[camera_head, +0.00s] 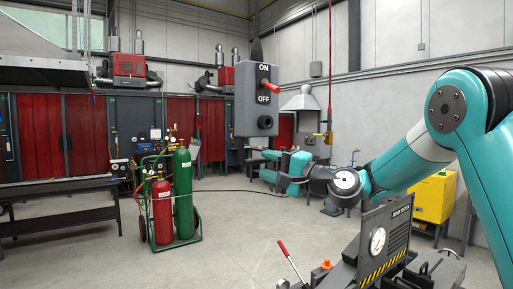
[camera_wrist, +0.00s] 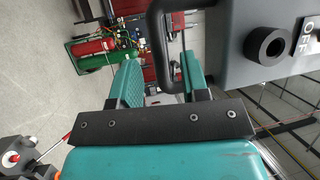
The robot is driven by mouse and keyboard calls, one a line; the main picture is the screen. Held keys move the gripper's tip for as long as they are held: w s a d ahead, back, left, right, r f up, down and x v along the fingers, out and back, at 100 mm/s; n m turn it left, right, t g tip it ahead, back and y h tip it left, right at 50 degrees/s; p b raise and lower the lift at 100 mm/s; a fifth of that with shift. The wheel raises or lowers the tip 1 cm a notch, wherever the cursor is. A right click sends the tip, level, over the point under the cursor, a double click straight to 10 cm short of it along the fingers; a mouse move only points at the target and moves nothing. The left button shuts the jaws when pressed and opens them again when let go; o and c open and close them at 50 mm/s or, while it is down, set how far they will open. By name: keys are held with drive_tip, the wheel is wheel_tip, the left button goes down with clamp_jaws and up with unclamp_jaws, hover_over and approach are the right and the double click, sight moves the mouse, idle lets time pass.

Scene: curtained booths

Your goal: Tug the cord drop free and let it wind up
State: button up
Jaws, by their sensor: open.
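The cord drop's grey box (camera_head: 255,98) hangs in the air at the middle of the head view. My gripper (camera_head: 270,163) is just below the box. In the wrist view its open teal fingers (camera_wrist: 160,72) stand either side of the handle's outer bar, without visible grip.
A cart with red and green gas cylinders (camera_head: 182,196) stands left of centre. A dark bench (camera_head: 65,186) is at the left. A grey machine with a gauge (camera_head: 385,245) is at the lower right, and a yellow cabinet (camera_head: 434,197) stands behind it. The floor between is mostly clear.

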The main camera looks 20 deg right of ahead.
sight(260, 162)
drive_tip(key=shift+p+x, duration=0.75)
drive_tip(key=shift+x, duration=1.25)
drive_tip(key=shift+s, duration=0.1)
clamp_jaws()
